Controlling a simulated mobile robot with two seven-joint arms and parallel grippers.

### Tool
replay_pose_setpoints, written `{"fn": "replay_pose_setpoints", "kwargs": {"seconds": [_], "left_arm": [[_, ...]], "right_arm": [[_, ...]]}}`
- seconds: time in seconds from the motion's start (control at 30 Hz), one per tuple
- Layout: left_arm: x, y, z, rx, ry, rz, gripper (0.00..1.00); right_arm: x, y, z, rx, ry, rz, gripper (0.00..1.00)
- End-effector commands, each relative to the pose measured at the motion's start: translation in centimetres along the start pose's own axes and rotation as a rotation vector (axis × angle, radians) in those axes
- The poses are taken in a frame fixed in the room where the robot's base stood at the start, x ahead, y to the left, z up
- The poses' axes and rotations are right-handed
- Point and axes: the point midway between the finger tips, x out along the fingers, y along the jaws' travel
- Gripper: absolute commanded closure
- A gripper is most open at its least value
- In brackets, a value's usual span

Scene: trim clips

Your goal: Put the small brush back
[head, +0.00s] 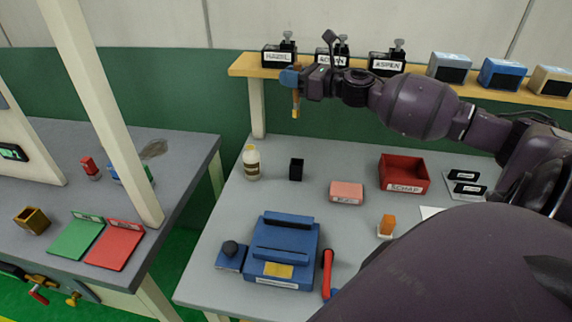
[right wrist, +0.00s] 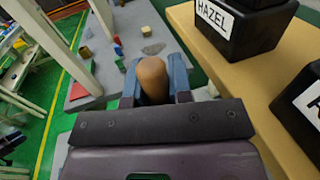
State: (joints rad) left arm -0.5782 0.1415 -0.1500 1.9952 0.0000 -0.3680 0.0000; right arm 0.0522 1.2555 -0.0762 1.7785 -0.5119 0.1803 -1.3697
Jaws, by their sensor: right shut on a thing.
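My right gripper (head: 290,77) is raised in front of the left end of the shelf, above the workbench. Its blue fingers are shut on the small brush (head: 296,98), which hangs upright, brown at the top with a yellowish lower tip. In the right wrist view the rounded brown end of the brush (right wrist: 152,75) shows between the fingers (right wrist: 155,92). A small black open holder (head: 296,169) stands empty-looking on the bench below, right of a white bottle (head: 251,162). My left gripper is not in view.
The shelf (head: 244,68) carries black boxes labelled HAZEL (head: 277,57) and ASPEN (head: 387,64), among others. A white post (head: 100,105) stands at left.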

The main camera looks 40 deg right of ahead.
Motion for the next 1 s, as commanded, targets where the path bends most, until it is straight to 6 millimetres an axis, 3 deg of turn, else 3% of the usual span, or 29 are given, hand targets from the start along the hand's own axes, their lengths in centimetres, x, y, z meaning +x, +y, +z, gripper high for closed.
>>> {"fn": "replay_pose_setpoints", "kwargs": {"seconds": [0.17, 0.37, 0.8, 1.0], "left_arm": [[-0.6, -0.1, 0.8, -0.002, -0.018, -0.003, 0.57], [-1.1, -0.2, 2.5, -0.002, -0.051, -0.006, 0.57], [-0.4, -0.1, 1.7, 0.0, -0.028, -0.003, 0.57], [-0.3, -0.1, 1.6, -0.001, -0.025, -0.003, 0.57]], "right_arm": [[0.0, 0.5, -0.8, 0.002, -0.001, 0.033, 1.0], [0.0, 0.4, -4.7, 0.007, -0.002, 0.03, 1.0], [0.1, 0.5, -13.9, 0.004, -0.001, 0.029, 1.0], [0.1, 0.4, -15.7, 0.0, -0.002, 0.03, 1.0]]}}
